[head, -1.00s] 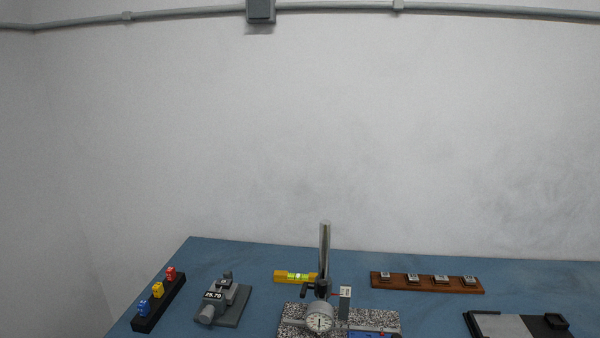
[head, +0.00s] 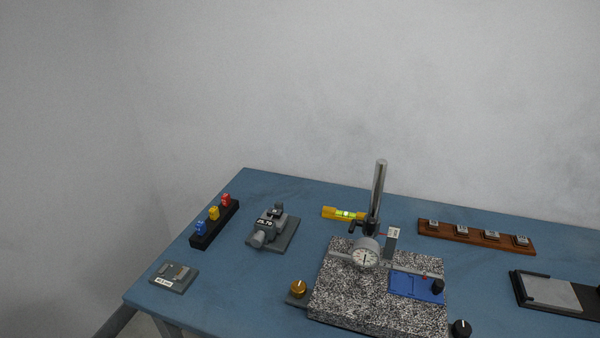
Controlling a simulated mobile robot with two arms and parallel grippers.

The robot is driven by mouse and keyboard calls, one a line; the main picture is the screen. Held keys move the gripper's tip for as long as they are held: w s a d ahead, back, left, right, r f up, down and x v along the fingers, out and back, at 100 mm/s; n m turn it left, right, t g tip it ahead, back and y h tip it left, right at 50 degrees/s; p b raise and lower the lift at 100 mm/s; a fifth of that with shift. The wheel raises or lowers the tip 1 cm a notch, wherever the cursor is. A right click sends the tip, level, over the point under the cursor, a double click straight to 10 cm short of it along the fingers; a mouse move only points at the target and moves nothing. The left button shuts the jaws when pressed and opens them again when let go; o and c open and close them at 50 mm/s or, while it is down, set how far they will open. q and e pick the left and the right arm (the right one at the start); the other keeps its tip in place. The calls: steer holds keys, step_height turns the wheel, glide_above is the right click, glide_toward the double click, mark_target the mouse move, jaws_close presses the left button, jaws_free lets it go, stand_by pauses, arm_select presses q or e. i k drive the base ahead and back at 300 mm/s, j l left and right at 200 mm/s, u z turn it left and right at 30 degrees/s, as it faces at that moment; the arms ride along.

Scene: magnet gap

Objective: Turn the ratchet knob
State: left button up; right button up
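A grey micrometer-like device (head: 276,230) with a small number display and a round grey end knob (head: 257,240) lies on the left part of the table. A brass knob (head: 298,287) stands at the left front of a speckled granite block (head: 345,300). A black knob (head: 461,327) stands at the block's right front corner, and a small black knob (head: 438,286) sits on a blue plate (head: 410,285) on the block. No label tells which knob is the ratchet knob. Neither of my grippers is in view.
A dial gauge (head: 365,253) hangs from a steel post (head: 378,195) at the block. A black rack (head: 212,228) holds coloured pieces. A yellow level (head: 343,213), a wooden strip (head: 470,236), a grey plate (head: 174,278) and a black tray (head: 520,298) lie around on the blue table (head: 240,285).

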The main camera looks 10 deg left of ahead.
mark_target(257, 240)
steer(key=k+j+z, duration=0.6)
steer(key=z, duration=0.15)
